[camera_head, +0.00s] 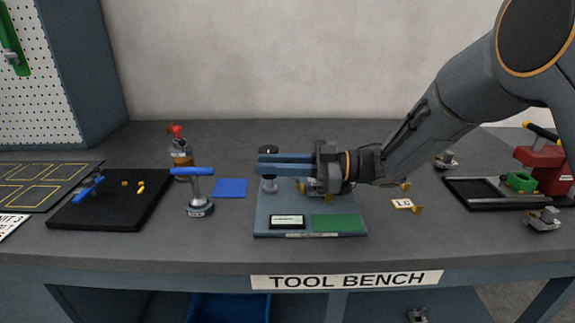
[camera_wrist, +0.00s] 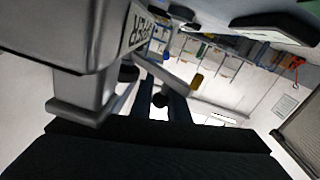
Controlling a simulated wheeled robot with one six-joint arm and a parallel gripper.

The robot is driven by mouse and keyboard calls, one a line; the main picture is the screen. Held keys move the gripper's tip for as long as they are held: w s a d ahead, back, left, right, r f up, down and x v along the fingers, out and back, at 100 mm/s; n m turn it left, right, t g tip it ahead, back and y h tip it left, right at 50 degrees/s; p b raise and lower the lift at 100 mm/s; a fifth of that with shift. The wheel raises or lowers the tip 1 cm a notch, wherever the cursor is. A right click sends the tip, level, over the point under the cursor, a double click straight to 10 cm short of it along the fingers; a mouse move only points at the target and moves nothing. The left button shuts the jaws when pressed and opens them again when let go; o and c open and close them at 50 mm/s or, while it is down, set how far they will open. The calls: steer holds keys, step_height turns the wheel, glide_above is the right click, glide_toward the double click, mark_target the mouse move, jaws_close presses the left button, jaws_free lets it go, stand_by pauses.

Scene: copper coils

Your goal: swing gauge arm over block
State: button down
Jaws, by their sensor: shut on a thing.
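A blue-grey plate (camera_head: 261,222) lies flat mid-bench, with a small display (camera_head: 287,222) and a green pad (camera_head: 336,223) along its front. A short post (camera_head: 269,186) stands at its left, with a dark round cap (camera_head: 268,149) showing above my fingers. My gripper (camera_head: 262,163) reaches level from the right over the plate. In the wrist view its fingers (camera_wrist: 162,92) close around a dark round knob (camera_wrist: 160,100). I take the knob to be part of the gauge arm. My gripper hides much of the gauge; metal parts (camera_head: 312,188) show beneath it, and I cannot pick out the block.
A black tray (camera_head: 105,215) lies further left. A black frame (camera_head: 490,204) and red device (camera_head: 545,160) are at right.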

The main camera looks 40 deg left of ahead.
steer(key=shift+r, duration=0.1)
steer(key=c, duration=2)
jaws_free()
steer(key=shift+a, duration=0.1)
steer(key=shift+w, duration=0.1)
steer(key=shift+b+v, duration=0.6)
steer(key=shift+v, duration=3.25)
